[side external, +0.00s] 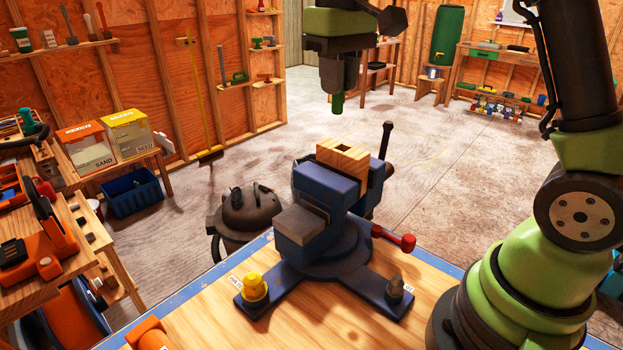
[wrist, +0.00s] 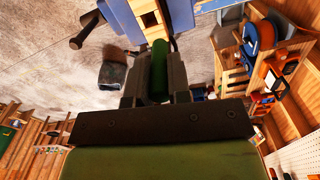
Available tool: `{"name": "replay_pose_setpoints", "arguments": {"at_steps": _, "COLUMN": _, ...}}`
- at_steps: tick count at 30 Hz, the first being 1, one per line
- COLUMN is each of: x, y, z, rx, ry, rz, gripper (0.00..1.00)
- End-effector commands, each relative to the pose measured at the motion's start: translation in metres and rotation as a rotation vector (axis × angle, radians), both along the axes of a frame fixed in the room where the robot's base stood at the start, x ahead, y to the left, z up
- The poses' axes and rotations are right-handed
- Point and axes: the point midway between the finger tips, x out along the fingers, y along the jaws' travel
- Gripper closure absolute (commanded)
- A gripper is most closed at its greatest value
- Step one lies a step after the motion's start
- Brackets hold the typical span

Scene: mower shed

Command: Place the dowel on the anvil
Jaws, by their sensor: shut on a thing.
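My gripper (side external: 338,88) is shut on a green dowel (side external: 338,103), which hangs upright with its lower end sticking out below the fingers. In the wrist view the dowel (wrist: 159,68) lies between both fingers of my gripper (wrist: 155,75). The gripper is high in the air, above and behind the blue vise (side external: 345,195). The anvil looks to be the flat grey pad (side external: 301,222) on the near end of the vise, and it is bare. A wooden block (side external: 343,157) with a square hole on top sits in the vise jaws.
A yellow-topped bolt (side external: 254,287) and a dark bolt (side external: 395,287) stand on the vise's feet. A red-ended handle (side external: 393,238) sticks out to the right. A dark upright lever (side external: 386,140) rises beside the jaws. The wooden bench top (side external: 330,325) is mostly clear.

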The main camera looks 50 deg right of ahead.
Motion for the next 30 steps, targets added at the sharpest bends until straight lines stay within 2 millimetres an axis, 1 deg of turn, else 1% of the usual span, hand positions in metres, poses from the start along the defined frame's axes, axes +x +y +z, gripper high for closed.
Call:
{"name": "replay_pose_setpoints", "arguments": {"at_steps": 1, "x": 0.001, "y": 0.015, "z": -0.008, "rx": 0.0, "ry": 0.006, "rz": 0.012, "gripper": 1.0}}
{"name": "replay_pose_setpoints", "arguments": {"at_steps": 3, "x": 0.002, "y": 0.037, "z": -0.018, "rx": -0.001, "ry": 0.006, "rz": 0.015, "gripper": 1.0}}
{"name": "replay_pose_setpoints", "arguments": {"at_steps": 6, "x": 0.001, "y": 0.065, "z": -0.032, "rx": -0.001, "ry": 0.005, "rz": 0.013, "gripper": 1.0}}
{"name": "replay_pose_setpoints", "arguments": {"at_steps": 9, "x": -0.002, "y": 0.085, "z": -0.043, "rx": -0.001, "ry": 0.003, "rz": 0.007, "gripper": 1.0}}
{"name": "replay_pose_setpoints", "arguments": {"at_steps": 10, "x": -0.002, "y": 0.089, "z": -0.046, "rx": -0.001, "ry": 0.003, "rz": 0.005, "gripper": 1.0}}
{"name": "replay_pose_setpoints", "arguments": {"at_steps": 13, "x": -0.004, "y": 0.095, "z": -0.063, "rx": 0.0, "ry": 0.005, "rz": 0.0, "gripper": 1.0}}
{"name": "replay_pose_setpoints", "arguments": {"at_steps": 18, "x": -0.004, "y": 0.095, "z": -0.096, "rx": 0.001, "ry": 0.005, "rz": -0.003, "gripper": 1.0}}
{"name": "replay_pose_setpoints", "arguments": {"at_steps": 23, "x": -0.004, "y": 0.095, "z": -0.112, "rx": 0.002, "ry": 0.002, "rz": -0.003, "gripper": 1.0}}
{"name": "replay_pose_setpoints", "arguments": {"at_steps": 27, "x": -0.004, "y": 0.095, "z": -0.133, "rx": 0.002, "ry": 0.005, "rz": -0.002, "gripper": 1.0}}
{"name": "replay_pose_setpoints", "arguments": {"at_steps": 30, "x": -0.004, "y": 0.095, "z": -0.145, "rx": 0.002, "ry": 0.002, "rz": -0.001, "gripper": 1.0}}
